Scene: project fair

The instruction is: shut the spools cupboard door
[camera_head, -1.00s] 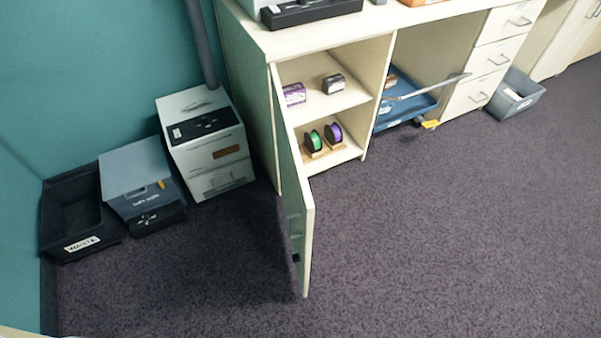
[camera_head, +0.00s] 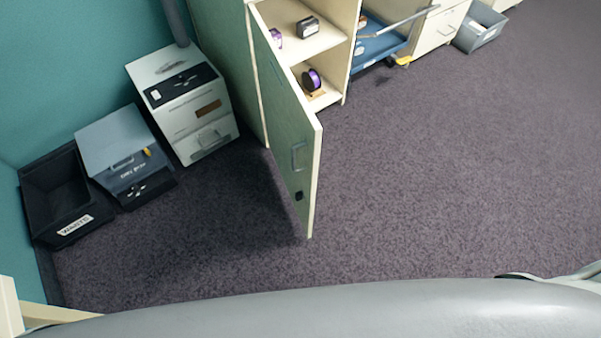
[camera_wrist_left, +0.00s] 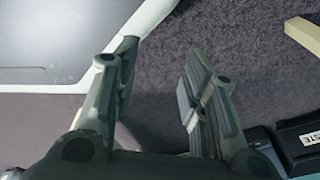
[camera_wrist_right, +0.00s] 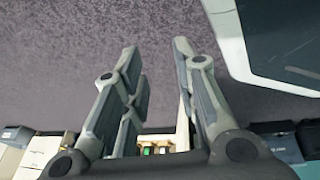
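The spools cupboard door (camera_head: 287,130) stands wide open in the head view, swung out toward me from the cupboard (camera_head: 330,48). Its outer face is green with a grey handle (camera_head: 298,157) and a small black piece below it. My left gripper (camera_wrist_left: 163,75) is open and empty over carpet in the left wrist view. My right gripper (camera_wrist_right: 158,62) is open and empty in the right wrist view. Neither gripper shows in the head view.
A white machine (camera_head: 187,105), a grey-blue box (camera_head: 125,158) and a black waste bin (camera_head: 62,195) stand left of the door. A blue tray (camera_head: 381,42) and a grey bin (camera_head: 481,28) are to the right. The carpet right of the door is clear.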

